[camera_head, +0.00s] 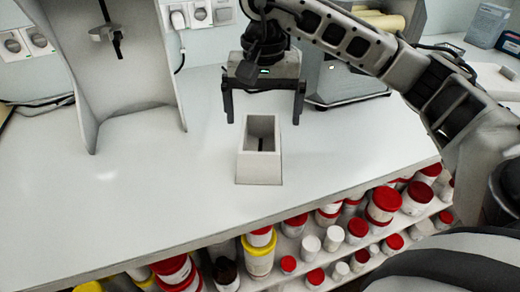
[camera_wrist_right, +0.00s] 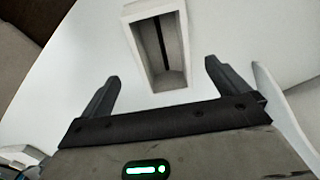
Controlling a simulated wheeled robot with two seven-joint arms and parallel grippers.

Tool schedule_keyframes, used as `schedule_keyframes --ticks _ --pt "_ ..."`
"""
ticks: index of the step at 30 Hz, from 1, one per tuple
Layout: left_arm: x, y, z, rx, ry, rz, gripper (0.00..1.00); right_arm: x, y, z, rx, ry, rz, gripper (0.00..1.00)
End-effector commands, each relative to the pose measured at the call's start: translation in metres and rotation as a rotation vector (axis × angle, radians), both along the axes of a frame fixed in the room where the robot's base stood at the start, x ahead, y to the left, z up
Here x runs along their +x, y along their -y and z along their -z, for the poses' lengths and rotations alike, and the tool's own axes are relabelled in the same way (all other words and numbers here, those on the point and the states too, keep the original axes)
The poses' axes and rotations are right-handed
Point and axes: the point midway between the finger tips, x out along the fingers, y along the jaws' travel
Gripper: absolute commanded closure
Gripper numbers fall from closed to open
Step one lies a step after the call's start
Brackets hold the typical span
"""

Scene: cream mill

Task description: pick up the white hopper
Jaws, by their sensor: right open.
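The white hopper (camera_head: 259,168) stands on the white table in the middle of the head view, with its rectangular opening facing up and a dark slot inside. It also shows in the right wrist view (camera_wrist_right: 136,42), ahead of the fingers. My right gripper (camera_head: 264,121) is open and empty, above and just behind the hopper in the head view. Its two fingers are spread wider than the hopper. In the right wrist view the fingers (camera_wrist_right: 162,73) point toward the hopper's near end, and I see no contact. My left gripper is not in view.
A tall white stand (camera_head: 118,60) is on the table at the left. A grey machine (camera_head: 345,80) stands behind my right arm. Shelves below the table's front edge hold several jars with red lids (camera_head: 384,204). The tabletop around the hopper is clear.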

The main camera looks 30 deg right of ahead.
Motion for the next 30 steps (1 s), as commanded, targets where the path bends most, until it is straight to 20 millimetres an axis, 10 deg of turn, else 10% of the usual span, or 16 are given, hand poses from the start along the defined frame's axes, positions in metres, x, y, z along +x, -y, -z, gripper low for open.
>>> schedule_keyframes --ticks 22,27,30 --pt "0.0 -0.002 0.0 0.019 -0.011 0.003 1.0 -0.001 -0.007 0.056 0.0 0.0 -0.001 0.01" --pt "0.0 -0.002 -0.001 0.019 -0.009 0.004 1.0 -0.001 -0.007 0.055 0.0 0.0 0.0 0.48" --pt "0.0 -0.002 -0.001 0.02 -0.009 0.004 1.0 -0.001 -0.007 0.055 0.001 0.001 0.0 0.53"
